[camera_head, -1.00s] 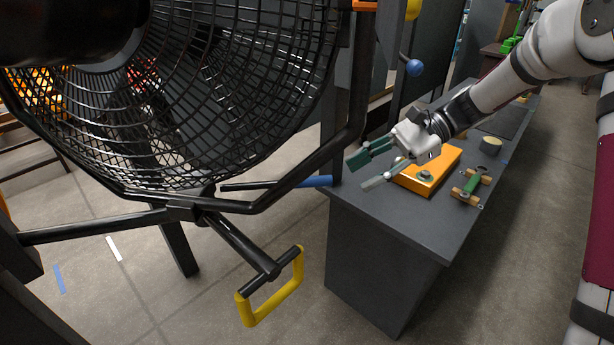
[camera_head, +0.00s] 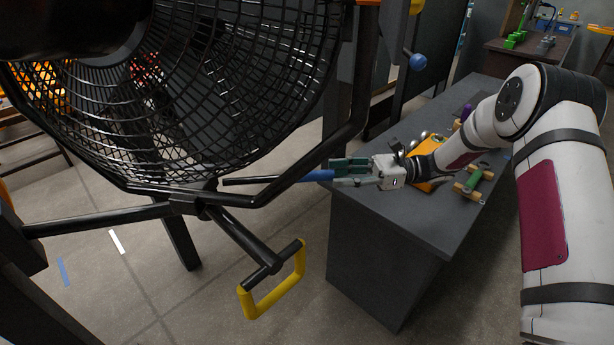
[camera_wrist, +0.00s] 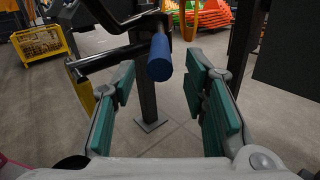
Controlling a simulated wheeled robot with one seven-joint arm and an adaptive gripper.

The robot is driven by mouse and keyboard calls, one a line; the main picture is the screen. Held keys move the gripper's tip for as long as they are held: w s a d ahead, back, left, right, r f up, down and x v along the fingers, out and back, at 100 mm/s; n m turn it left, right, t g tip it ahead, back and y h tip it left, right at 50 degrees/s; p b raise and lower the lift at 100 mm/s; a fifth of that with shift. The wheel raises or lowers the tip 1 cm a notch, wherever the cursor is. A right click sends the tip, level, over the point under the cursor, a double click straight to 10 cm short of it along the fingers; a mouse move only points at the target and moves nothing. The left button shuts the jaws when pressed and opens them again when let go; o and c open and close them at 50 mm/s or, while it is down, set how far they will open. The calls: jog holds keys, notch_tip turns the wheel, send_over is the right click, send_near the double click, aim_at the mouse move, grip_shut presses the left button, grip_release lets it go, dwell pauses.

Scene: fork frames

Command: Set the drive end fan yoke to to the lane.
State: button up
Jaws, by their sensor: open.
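The large black-caged fan (camera_head: 240,90) fills the left of the head view on a dark yoke frame (camera_head: 350,125). A dark bar with a blue grip (camera_head: 318,175) sticks out from its lower part toward my gripper. My gripper (camera_head: 337,172) is open, with green-padded fingers level with the blue grip's end. In the wrist view, the blue grip (camera_wrist: 160,60) points at me between the two fingers (camera_wrist: 160,88), near their tips, with gaps visible on both sides. A yellow U-shaped handle (camera_head: 273,296) hangs from a lower bar. I cannot tell which part is the drive end.
A dark bench (camera_head: 400,222) stands right of the fan, with an orange block (camera_head: 430,185) and a green-handled part (camera_head: 473,180) under and beside my arm. A blue ball knob (camera_head: 418,62) juts above. White (camera_head: 117,242) and blue (camera_head: 63,271) strips mark the floor.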

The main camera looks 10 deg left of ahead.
aim_at(307, 177)
jog(key=x, duration=0.8)
jog(key=shift+a, duration=0.1)
grip_shut()
